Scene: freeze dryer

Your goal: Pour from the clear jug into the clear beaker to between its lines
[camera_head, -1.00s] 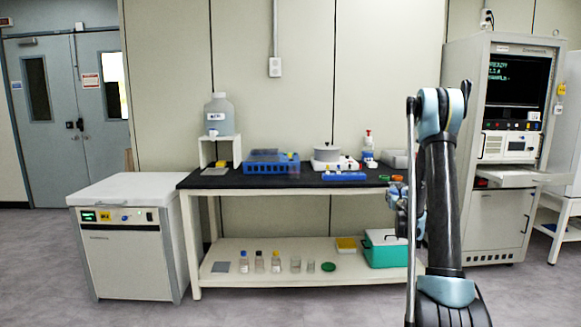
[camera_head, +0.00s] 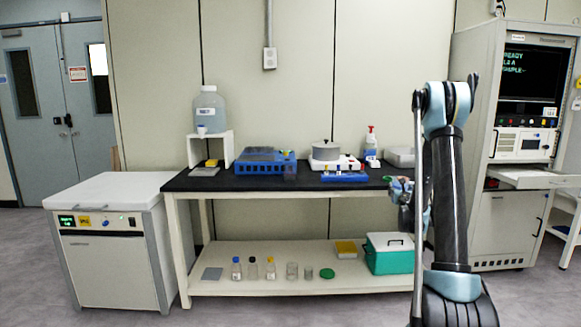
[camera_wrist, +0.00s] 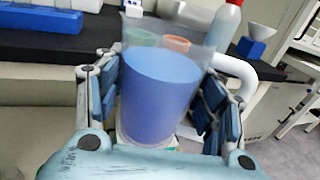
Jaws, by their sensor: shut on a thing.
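The clear jug (camera_wrist: 160,95) fills the middle of the wrist view, with blue liquid in it and a white handle on its right. My gripper (camera_wrist: 160,108) is shut on the jug, with fingers on both sides of it. The jug looks close to upright. In the head view my gripper (camera_head: 402,192) is at the right end of the bench, partly behind my arm, and the jug cannot be made out. A small clear vessel (camera_head: 290,172), possibly the clear beaker, stands on the black bench top by the blue rack. Its lines are too small to see.
Glassware and a green cooler (camera_head: 388,258) are on the lower shelf.

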